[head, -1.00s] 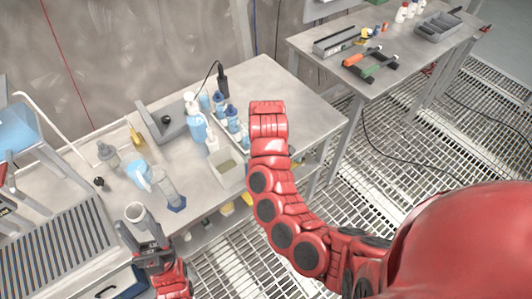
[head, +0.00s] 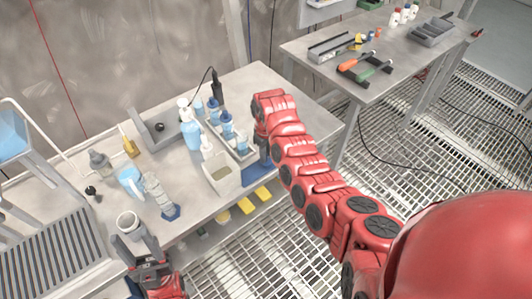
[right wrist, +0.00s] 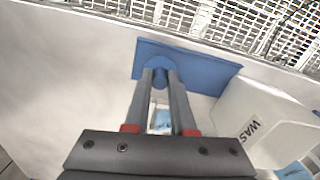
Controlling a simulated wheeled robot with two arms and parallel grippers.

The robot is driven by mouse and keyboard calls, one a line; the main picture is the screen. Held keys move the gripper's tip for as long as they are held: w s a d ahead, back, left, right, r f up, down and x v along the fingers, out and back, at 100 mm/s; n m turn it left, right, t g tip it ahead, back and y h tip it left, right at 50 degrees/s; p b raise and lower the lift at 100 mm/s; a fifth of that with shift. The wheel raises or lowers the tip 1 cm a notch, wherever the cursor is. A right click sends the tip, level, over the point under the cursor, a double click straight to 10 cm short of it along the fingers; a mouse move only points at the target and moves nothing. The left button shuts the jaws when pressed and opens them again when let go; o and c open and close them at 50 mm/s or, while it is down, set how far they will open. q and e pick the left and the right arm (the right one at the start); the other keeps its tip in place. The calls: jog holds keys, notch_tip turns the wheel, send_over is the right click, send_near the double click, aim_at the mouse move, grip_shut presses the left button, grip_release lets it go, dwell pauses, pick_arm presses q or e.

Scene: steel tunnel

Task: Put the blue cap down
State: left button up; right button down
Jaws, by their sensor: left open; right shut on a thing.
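The blue cap (right wrist: 160,78) is between the fingertips of my right gripper (right wrist: 160,76) in the right wrist view. The gripper is shut on it. The cap shows against a blue mat (right wrist: 205,72); whether it touches the mat I cannot tell. The mat also shows in the head view (head: 257,168), at the bench's front edge, just below my right gripper (head: 262,138). The cap is hidden there by my wrist. My left gripper (head: 147,258) is open at the front left, close to a white cup (head: 130,226).
A white waste bin (right wrist: 262,122) stands beside the mat; it also shows in the head view (head: 222,178). Behind it are a rack with blue-capped bottles (head: 227,125) and a spray bottle (head: 190,132). The bench's right end (head: 300,105) is clear.

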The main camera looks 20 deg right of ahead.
jog(key=shift+f, duration=0.25)
jog(key=c, duration=0.8)
grip_release()
jog(key=shift+o, duration=0.2)
jog(key=shift+r, duration=0.2)
notch_tip(320, 180, up, 6)
jog(key=shift+r+b, duration=0.1)
jog(key=shift+b, duration=0.9)
jog(key=shift+r+p, duration=0.95)
jog(key=shift+r, duration=1.9)
